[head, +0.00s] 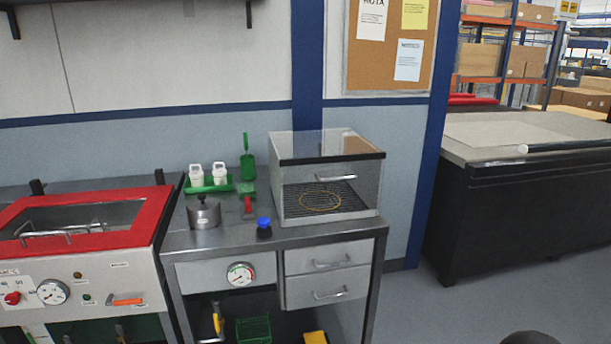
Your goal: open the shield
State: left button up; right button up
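A clear-walled box (372,190) stands on the right part of the grey metal bench. It has a see-through top (310,143) and a dark bar along its upper front edge. A clear front panel, which looks like the shield, carries a silver handle (336,178) below the bar. It seems to be down, but its lower edge is hard to make out. A dark grid with a round brass-coloured ring (320,201) shows inside. Neither of my grippers is in view.
The bench (225,238) also holds a metal pot (204,213), a green tray with white containers, and a blue-topped item (264,228). A red-framed machine (150,212) stands left, a dark table (500,200) right. Floor between bench and table is clear.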

aim_at(346, 139)
jog(key=u, duration=0.2)
jog(key=i, duration=0.85)
jog(key=z, duration=0.5)
